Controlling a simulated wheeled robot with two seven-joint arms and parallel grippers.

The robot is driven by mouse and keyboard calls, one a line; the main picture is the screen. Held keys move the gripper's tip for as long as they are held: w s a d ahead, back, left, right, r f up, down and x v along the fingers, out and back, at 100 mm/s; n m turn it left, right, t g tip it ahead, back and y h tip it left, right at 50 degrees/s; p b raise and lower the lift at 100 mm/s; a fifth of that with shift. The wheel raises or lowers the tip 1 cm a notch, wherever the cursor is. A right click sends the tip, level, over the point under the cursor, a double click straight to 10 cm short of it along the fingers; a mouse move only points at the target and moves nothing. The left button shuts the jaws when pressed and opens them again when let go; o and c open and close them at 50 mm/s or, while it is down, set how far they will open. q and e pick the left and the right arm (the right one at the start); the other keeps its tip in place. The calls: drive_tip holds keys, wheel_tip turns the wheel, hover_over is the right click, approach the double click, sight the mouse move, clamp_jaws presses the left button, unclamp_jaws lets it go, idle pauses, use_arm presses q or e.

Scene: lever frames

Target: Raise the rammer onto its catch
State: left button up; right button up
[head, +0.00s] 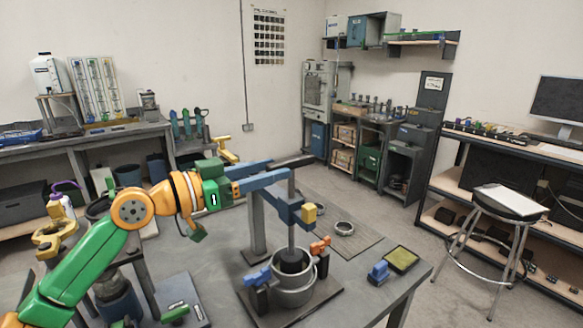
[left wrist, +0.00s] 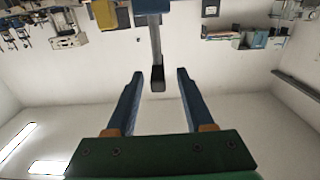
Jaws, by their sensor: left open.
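The lever frame has a grey post (head: 257,225) and a blue head beam (head: 284,206) with a yellow block (head: 309,212) at its end. The rammer (head: 291,261) is a dark weight on an upright rod, low inside a grey metal cylinder (head: 294,296). My left gripper (head: 281,169) is open, its blue fingers level with a dark bar beside the top of the frame. In the left wrist view, a grey lever with a dark end (left wrist: 157,78) lies between the open fingertips (left wrist: 160,75), with a gap on each side. My right gripper is not in view.
A blue clamp (head: 257,277) and an orange clamp (head: 320,246) flank the cylinder on the bench. A blue block (head: 378,271) and a yellow-topped pad (head: 402,260) lie to the right. A stool (head: 505,203) stands beyond.

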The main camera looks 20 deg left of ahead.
sight(312, 157)
use_arm(q)
drive_tip(key=p+x, duration=0.1)
drive_tip(key=x, duration=0.1)
drive_tip(key=r+p+x, duration=0.1)
drive_tip(key=x, duration=0.1)
drive_tip(key=shift+d, duration=0.3)
drive_tip(key=shift+w+d+f, duration=0.2)
drive_tip(key=shift+w+f, duration=0.05)
drive_tip(key=shift+w, duration=0.05)
drive_tip(key=shift+a, duration=0.1)
drive_tip(key=shift+c, duration=1.1)
clamp_jaws()
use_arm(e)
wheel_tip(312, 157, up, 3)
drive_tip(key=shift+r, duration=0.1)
